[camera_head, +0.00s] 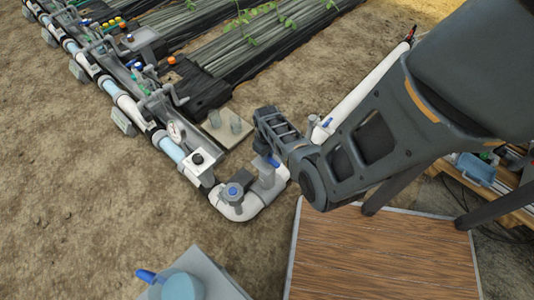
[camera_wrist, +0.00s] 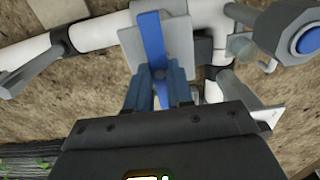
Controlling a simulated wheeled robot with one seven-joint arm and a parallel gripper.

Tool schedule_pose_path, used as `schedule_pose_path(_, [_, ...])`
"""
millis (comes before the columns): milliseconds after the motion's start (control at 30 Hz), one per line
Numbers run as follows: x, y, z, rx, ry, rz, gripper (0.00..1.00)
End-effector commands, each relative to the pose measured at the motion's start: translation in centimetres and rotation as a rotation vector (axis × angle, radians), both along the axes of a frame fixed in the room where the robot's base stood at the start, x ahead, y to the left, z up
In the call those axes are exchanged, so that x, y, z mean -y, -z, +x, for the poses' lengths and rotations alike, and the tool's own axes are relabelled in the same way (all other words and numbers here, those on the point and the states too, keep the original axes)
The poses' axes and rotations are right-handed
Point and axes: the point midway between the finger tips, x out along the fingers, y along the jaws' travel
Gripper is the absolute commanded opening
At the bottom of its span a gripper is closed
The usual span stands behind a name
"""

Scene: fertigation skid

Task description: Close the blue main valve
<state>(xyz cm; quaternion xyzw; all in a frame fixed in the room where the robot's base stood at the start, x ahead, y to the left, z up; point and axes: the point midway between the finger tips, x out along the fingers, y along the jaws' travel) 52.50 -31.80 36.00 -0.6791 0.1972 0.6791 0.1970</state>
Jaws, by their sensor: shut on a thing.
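The blue main valve's lever (camera_wrist: 152,40) stands over a grey bracket on the white pipe (camera_wrist: 95,35). In the wrist view the lever lies roughly crosswise to that pipe. My gripper (camera_wrist: 160,85) is shut on the lever's near part, with one bluish finger on each side of it. In the head view a bit of the blue lever (camera_head: 273,161) shows just below my gripper (camera_head: 268,150), by the pipe bend. My gripper's fingertips are mostly hidden there, and the lever's end is hidden in the wrist view by the gripper body.
A grey fitting with a round blue cap (camera_head: 233,190) stands close to the left of the valve; it also shows in the wrist view (camera_wrist: 308,40). Another blue lever (camera_head: 327,122) sits on the long white pipe (camera_head: 365,82). A wooden-topped table (camera_head: 385,255) is close in front. Bare soil lies left.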

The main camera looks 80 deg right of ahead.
Motion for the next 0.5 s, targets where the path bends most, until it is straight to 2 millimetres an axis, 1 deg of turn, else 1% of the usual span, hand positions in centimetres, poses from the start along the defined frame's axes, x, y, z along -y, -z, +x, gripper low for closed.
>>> schedule_pose_path(100, [-0.06, 0.05, -0.01, 0.000, 0.003, 0.002, 0.00])
schedule_pose_path(133, [-0.06, 0.05, -0.01, 0.000, 0.002, 0.002, 0.22])
schedule_pose_path(300, [-0.03, 0.04, -0.01, 0.001, 0.002, 0.001, 0.39])
schedule_pose_path(400, [-0.03, 0.03, -0.01, 0.001, 0.001, 0.001, 0.47])
schedule_pose_path(500, [-0.02, 0.02, -0.01, 0.001, 0.001, 0.001, 0.47])
